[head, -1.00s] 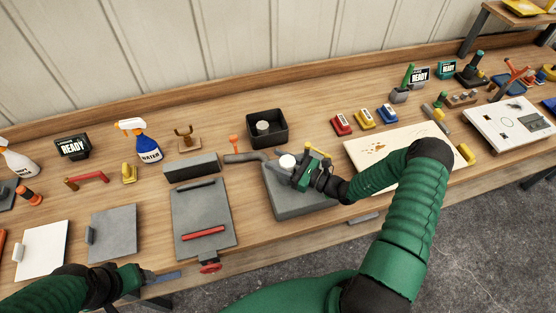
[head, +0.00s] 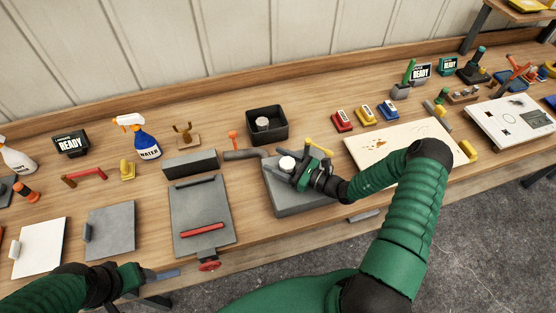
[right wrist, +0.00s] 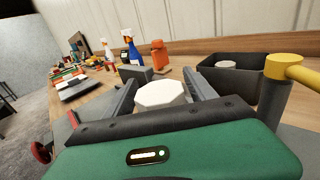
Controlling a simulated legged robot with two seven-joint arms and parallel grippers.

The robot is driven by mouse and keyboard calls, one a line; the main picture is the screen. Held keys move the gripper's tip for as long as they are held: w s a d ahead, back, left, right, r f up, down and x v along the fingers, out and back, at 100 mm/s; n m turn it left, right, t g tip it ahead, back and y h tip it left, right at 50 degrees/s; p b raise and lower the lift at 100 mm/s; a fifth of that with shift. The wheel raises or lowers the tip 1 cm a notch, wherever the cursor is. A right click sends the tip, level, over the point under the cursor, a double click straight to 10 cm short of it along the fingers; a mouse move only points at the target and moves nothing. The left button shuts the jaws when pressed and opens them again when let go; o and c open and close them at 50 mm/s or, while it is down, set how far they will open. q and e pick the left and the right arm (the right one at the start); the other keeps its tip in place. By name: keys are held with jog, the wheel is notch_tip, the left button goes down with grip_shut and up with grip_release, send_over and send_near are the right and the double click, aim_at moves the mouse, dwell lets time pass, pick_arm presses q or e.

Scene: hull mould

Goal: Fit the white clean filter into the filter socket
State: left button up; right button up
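The white filter (head: 287,163) is at the left part of the top of a grey block (head: 290,200), in the middle of the bench. My right gripper (head: 296,168) has its fingers on either side of it. In the right wrist view the white filter (right wrist: 160,95) fills the gap between both fingers, with its eight-sided top showing; its lower part is hidden behind the gripper body. The socket opening is hidden, so how deep the filter sits cannot be told. My left gripper (head: 160,275) is low at the bench's front edge, away from the block; its fingers are unclear.
A black bin (head: 283,132) with a round light-topped piece (head: 262,123) stands behind the block. A yellow-topped handle (head: 319,148) rises close beside my right gripper. A grey plate (head: 215,230) with a red bar lies to the left, and a stained board (head: 375,150) to the right.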

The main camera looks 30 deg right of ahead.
jog(key=shift+o, duration=0.2)
jog(key=shift+d+r, duration=0.1)
jog(key=shift+r, duration=0.3)
jog(key=shift+s+a+r+b, duration=0.2)
jog(key=shift+s+r+b, duration=0.15)
jog(key=shift+r, duration=0.25)
jog(key=shift+s+a+r+b, duration=0.15)
jog(key=shift+s+r+b, duration=0.15)
jog(key=shift+r, duration=0.25)
jog(key=s+a+r+b, duration=0.1)
jog(key=s+a+b, duration=0.1)
jog(key=s+a, duration=0.5)
jog(key=s, duration=0.5)
jog(key=shift+s+r, duration=0.3)
jog(key=shift+r, duration=0.05)
jog(key=shift+a, duration=0.1)
